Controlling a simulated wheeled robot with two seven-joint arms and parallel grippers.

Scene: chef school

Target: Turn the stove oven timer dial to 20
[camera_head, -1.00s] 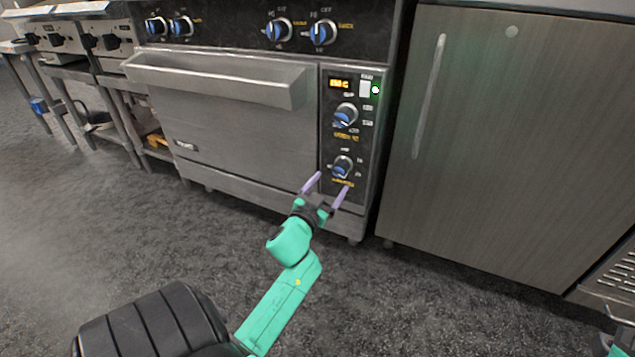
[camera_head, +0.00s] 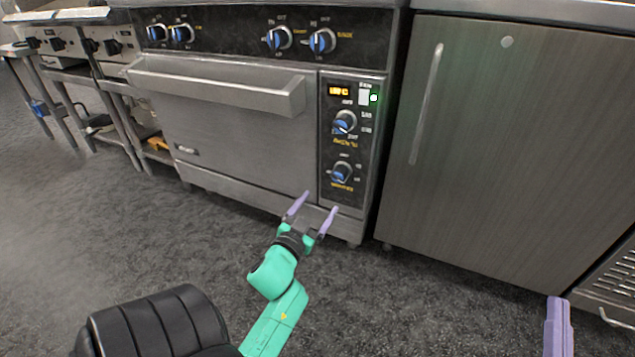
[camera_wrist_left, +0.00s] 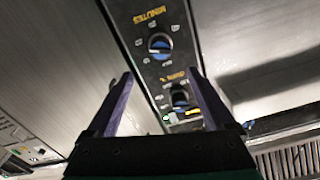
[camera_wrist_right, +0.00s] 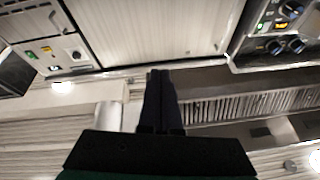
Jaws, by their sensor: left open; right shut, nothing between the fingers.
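The stove's oven panel (camera_head: 357,145) holds two blue-and-silver dials. The lower dial (camera_head: 342,172) has a yellow label; in the left wrist view this timer dial (camera_wrist_left: 159,43) shows the upside-down word MINUTES beside it. Its number setting is too small to read. The upper dial (camera_head: 345,122) also shows in the left wrist view (camera_wrist_left: 180,99). My left gripper (camera_head: 319,201) is open and empty, apart from the panel, below and left of the lower dial in the head view. My right gripper (camera_head: 558,300) is shut and empty at the lower right, in front of the cabinet.
A small lit display (camera_head: 339,91) and a white switch (camera_head: 363,97) sit above the dials. The oven door handle (camera_head: 215,84) juts out left of the panel. A grey cabinet (camera_head: 490,150) stands to the right. The floor (camera_head: 150,235) in front is clear.

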